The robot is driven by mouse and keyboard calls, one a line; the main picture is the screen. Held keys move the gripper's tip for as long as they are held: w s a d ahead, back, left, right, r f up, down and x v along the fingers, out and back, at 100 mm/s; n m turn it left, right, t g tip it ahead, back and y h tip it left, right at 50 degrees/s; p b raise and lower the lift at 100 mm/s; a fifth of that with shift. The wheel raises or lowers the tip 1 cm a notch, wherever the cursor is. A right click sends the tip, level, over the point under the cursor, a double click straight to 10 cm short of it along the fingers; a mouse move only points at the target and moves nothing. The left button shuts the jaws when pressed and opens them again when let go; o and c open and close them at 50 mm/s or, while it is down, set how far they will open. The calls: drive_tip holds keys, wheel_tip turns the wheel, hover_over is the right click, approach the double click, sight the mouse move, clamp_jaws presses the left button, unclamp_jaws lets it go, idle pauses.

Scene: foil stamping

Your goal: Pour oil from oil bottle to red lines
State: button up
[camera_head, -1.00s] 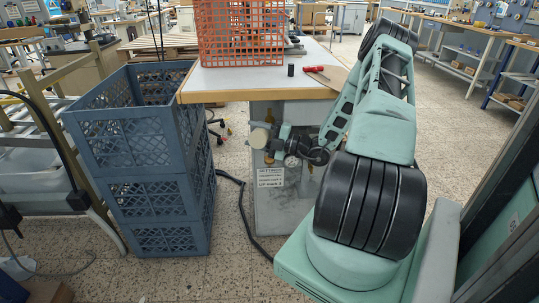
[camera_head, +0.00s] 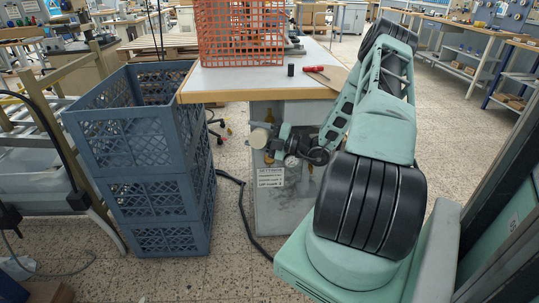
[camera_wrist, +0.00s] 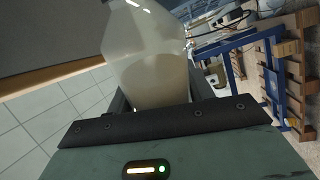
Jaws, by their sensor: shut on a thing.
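A translucent white bottle with pale liquid in its lower part (camera_wrist: 150,62) fills the upper middle of the wrist view. It looks tilted in that picture, and its top is cut off. My gripper (camera_wrist: 152,98) is shut on its lower part; dark fingers show at its sides.
A stack of blue crates (camera_head: 150,205) stands left of the table (camera_head: 240,84). On the table are an orange mesh basket (camera_head: 240,35), a small black cylinder (camera_head: 291,70) and a red-handled tool (camera_head: 316,69). A black hose (camera_head: 243,210) runs down to the floor.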

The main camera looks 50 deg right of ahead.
idle(0.4)
wheel_tip(320, 180, down, 2)
drive_tip(key=n+b, duration=0.1)
drive_tip(key=b, duration=0.4)
drive_tip(key=shift+f, duration=0.2)
drive_tip(key=n+b, duration=0.1)
drive_tip(key=b, duration=0.1)
drive_tip(key=f+n+b, duration=0.1)
drive_tip(key=b, duration=0.1)
drive_tip(key=shift+a+y, duration=0.2)
drive_tip(key=shift+y, duration=0.1)
drive_tip(key=shift+r+b, duration=0.1)
drive_tip(key=shift+b, duration=0.2)
drive_tip(key=shift+s+r, duration=0.1)
drive_tip(key=shift+r, duration=0.1)
drive_tip(key=shift+d+r+m, duration=0.2)
drive_tip(key=shift+r+m, duration=1.2)
drive_tip(key=shift+m, duration=0.1)
drive_tip(key=shift+r+p, duration=0.1)
drive_tip(key=shift+p, duration=0.3)
